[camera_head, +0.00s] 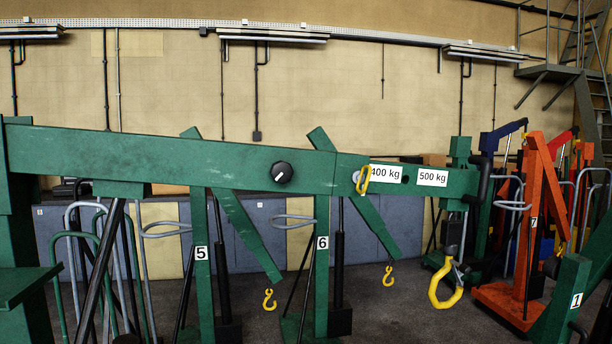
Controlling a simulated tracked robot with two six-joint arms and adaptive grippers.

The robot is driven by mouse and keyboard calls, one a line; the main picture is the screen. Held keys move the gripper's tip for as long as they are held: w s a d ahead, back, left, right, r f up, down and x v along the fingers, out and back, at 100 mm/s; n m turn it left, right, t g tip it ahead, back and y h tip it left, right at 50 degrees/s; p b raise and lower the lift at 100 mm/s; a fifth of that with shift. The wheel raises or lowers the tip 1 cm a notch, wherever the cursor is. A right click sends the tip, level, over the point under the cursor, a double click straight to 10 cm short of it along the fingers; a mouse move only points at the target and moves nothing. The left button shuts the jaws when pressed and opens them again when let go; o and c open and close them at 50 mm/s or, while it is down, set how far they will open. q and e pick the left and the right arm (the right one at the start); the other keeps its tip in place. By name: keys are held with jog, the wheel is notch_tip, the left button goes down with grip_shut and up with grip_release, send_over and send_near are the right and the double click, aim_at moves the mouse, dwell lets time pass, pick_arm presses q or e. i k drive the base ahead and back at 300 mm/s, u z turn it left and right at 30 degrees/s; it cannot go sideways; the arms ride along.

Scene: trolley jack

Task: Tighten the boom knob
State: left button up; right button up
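The boom knob (282,172) is a round black knob with a white pointer line, on the side of a long green boom (150,158). The pointer slants between lower left and upper right. The boom runs across the view from the left edge to the right of centre. A yellow pin (363,180) sits in the boom beside the 400 kg label (386,175), with a 500 kg label (432,178) further right. A large yellow hook (446,288) hangs from the boom's right end. Neither of my grippers shows in this view, and nothing touches the knob.
Green cranes numbered 5 (202,270) and 6 (321,260) stand behind the boom, with small yellow hooks (389,275) hanging. An orange crane (535,220) and a green post marked 1 (566,300) stand at right. The space directly before the knob looks clear.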

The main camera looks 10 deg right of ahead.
aim_at(281, 171)
jog(key=u, duration=0.2)
jog(key=i, duration=0.85)
jog(key=z, duration=0.1)
